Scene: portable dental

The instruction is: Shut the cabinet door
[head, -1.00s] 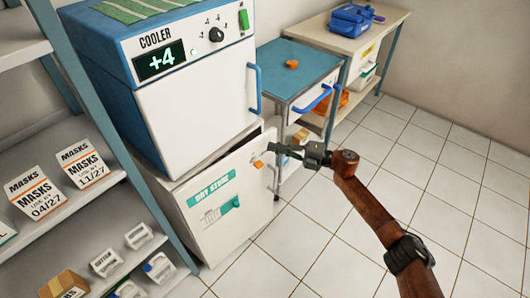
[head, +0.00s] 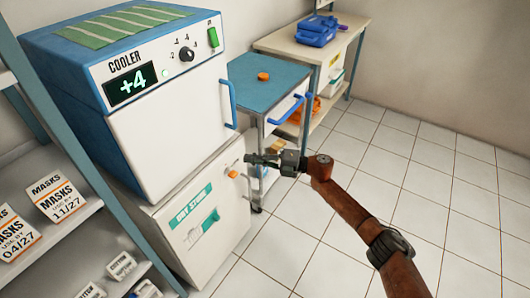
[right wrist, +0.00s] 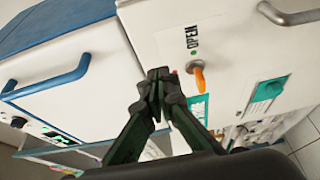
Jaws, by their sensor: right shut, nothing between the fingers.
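The white cabinet door (head: 206,219), with a green "DRY STORE" label, is below the cooler. It looks flush or nearly flush with its cabinet; I cannot tell if any gap is left. An orange latch knob (head: 233,174) sits near its upper right corner and also shows in the right wrist view (right wrist: 200,79), beside the word "OPEN". My right gripper (head: 250,158) is shut and empty at the door's upper right edge. In the right wrist view its fingertips (right wrist: 160,74) are close to the knob; contact is unclear. My left gripper is not in view.
The cooler (head: 165,125) with a blue handle stands on the cabinet. A blue-topped cart (head: 268,85) is to the right, with a bench (head: 300,40) behind it. Shelves with mask boxes (head: 55,198) are at the left. The tiled floor (head: 420,180) at the right is clear.

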